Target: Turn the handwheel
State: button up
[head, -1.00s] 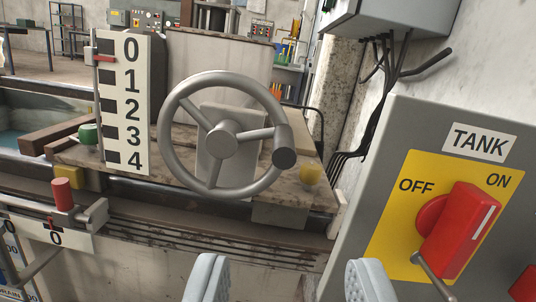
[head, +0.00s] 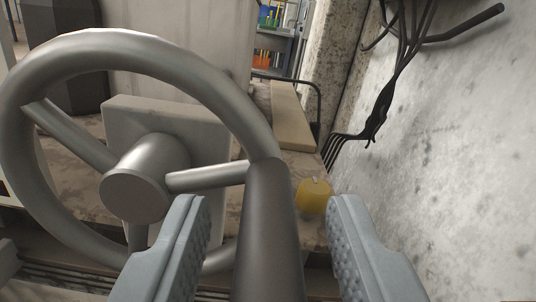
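The grey metal handwheel (head: 147,47) fills the left half of the head view, with its hub (head: 140,185) at lower left. Its dark cylindrical handle (head: 270,225) sticks out from the rim toward me. My gripper (head: 265,210) is open, with one pale blue padded finger on each side of the handle. The left finger overlaps the lower wheel in the picture and looks near the handle; the right finger has a wider gap to it. I cannot tell whether either finger touches. The handle's lower end runs out of the picture.
A yellow cylinder (head: 313,195) stands on the ledge behind the handle, near the right finger. Black cables (head: 385,95) run down the pale wall (head: 450,150) on the right. Shelving with coloured items (head: 280,35) stands in the back.

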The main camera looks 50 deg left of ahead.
aim_at(118, 54)
jog(key=shift+x, duration=0.9)
grip_shut()
jog(key=shift+r+n, duration=0.15)
jog(key=shift+n, duration=0.15)
jog(key=n, duration=0.1)
jog(key=r+n, duration=0.1)
jog(key=shift+s+a+r+n, duration=0.25)
jog(key=shift+s+n, duration=0.05)
jog(key=shift+s, duration=0.1)
jog(key=s+n, duration=0.1)
jog(key=n, duration=0.1)
jog(key=s+a+r+n, duration=0.1)
jog(key=n, duration=0.2)
jog(key=s+a+r+n, duration=0.1)
jog(key=n, duration=0.2)
jog(key=shift+s+r, duration=0.1)
jog(key=shift+r, duration=0.1)
jog(key=shift+s+a+r+n, duration=0.1)
jog(key=shift+s+a+n, duration=0.2)
jog(key=shift+n, duration=0.35)
jog(key=shift+s+a+n, duration=0.2)
jog(key=shift+s+n, duration=0.15)
jog(key=shift+n, duration=0.3)
